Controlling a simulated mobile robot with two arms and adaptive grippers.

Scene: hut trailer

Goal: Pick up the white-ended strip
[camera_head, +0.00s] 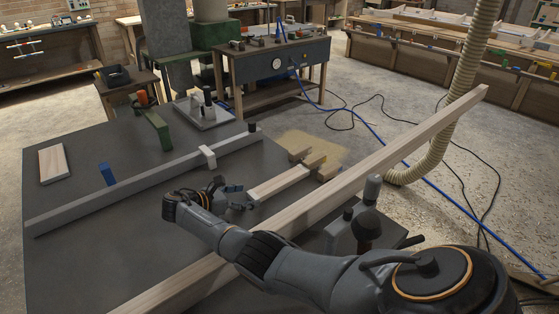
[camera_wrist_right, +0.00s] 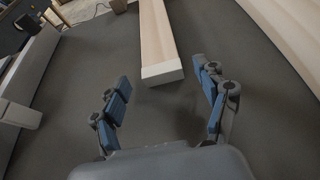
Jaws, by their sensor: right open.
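The white-ended strip (camera_head: 280,184) is a short pale wooden piece on the dark table top, with its white near end by my right gripper (camera_head: 238,195). In the right wrist view the strip (camera_wrist_right: 158,38) runs away from me, its white end face toward me. My right gripper (camera_wrist_right: 162,80) is open. Its two blue-padded fingers are spread to either side of the strip's near end, with dark table visible between them and the strip. I see no contact. My left gripper is not in view.
A long wooden beam (camera_head: 400,145) crosses the table to the strip's right. A long grey rail (camera_head: 130,183) with a sliding clamp lies to the left. Wooden blocks (camera_head: 315,161) sit at the strip's far end.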

